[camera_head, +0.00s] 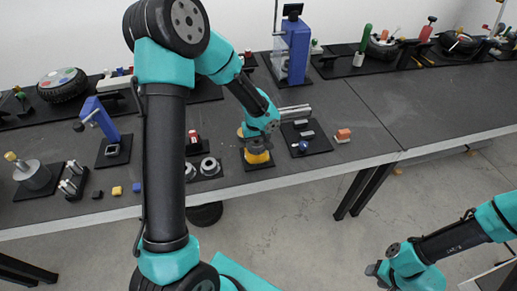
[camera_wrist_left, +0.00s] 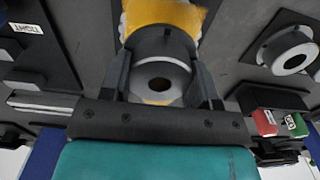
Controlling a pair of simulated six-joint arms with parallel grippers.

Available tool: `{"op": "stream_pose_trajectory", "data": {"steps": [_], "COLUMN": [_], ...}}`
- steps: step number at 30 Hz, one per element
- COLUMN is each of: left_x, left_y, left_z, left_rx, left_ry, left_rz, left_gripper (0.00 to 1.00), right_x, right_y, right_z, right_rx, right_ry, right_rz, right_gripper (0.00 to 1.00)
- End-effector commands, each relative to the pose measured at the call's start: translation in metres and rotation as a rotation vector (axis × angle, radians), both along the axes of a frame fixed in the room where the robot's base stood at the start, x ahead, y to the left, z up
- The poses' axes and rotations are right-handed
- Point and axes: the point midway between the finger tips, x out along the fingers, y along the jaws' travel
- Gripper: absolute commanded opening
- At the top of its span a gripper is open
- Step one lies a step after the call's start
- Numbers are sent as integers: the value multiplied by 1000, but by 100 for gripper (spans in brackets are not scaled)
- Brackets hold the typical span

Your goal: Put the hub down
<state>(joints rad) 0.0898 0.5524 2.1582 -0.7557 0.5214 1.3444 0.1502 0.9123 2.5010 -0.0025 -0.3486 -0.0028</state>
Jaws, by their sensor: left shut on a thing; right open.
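The hub (camera_wrist_left: 160,48) is a grey round part with a dark central bore. In the left wrist view it sits between the two fingers of my left gripper (camera_wrist_left: 162,80), which is shut on it. A yellow part (camera_wrist_left: 185,12) lies directly behind the hub; in the head view the yellow part (camera_head: 257,157) stands on a black plate (camera_head: 252,166), below my left gripper (camera_head: 256,143). The hub is mostly hidden there, and I cannot tell whether it touches the yellow part. My right gripper (camera_head: 376,270) is open and empty, low in front of the bench at right.
Grey rings (camera_head: 208,167) on a black plate stand left of the yellow part. A black plate with small metal parts (camera_head: 304,135) and an orange block (camera_head: 343,134) lie to the right. A blue press (camera_head: 294,50) stands behind. The right bench top is partly clear.

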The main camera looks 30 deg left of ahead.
Motion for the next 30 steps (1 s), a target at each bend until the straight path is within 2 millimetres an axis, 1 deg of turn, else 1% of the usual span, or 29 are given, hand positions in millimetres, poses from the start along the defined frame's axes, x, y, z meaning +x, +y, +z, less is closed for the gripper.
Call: {"op": "stream_pose_trajectory", "data": {"steps": [1, 3, 6, 20, 21, 28, 30], "left_x": [-2, -2, 0, 0, 0, 0, 0], "left_y": [-1, -2, -3, -3, -3, -3, -3], "left_z": [-10, -20, -31, -38, -38, -37, -37], "left_rx": [-1, -2, -1, -1, -1, -1, -1], "left_ry": [6, 6, 4, 2, 3, 2, 2], "left_rz": [-1, -2, -4, -3, -3, -4, -4], "left_gripper": [22, 22, 22, 22, 58, 80, 81], "right_x": [0, 0, 0, 0, 0, 0, 0], "right_y": [0, 0, 0, 0, 0, 0, 0], "right_z": [0, 0, 0, 0, 0, 0, 0], "right_rx": [0, 0, 0, 0, 0, 0, 0], "right_ry": [0, 0, 0, 0, 0, 0, 0], "right_rz": [0, 0, 0, 0, 0, 0, 0], "right_gripper": [49, 49, 49, 49, 49, 49, 49]}}
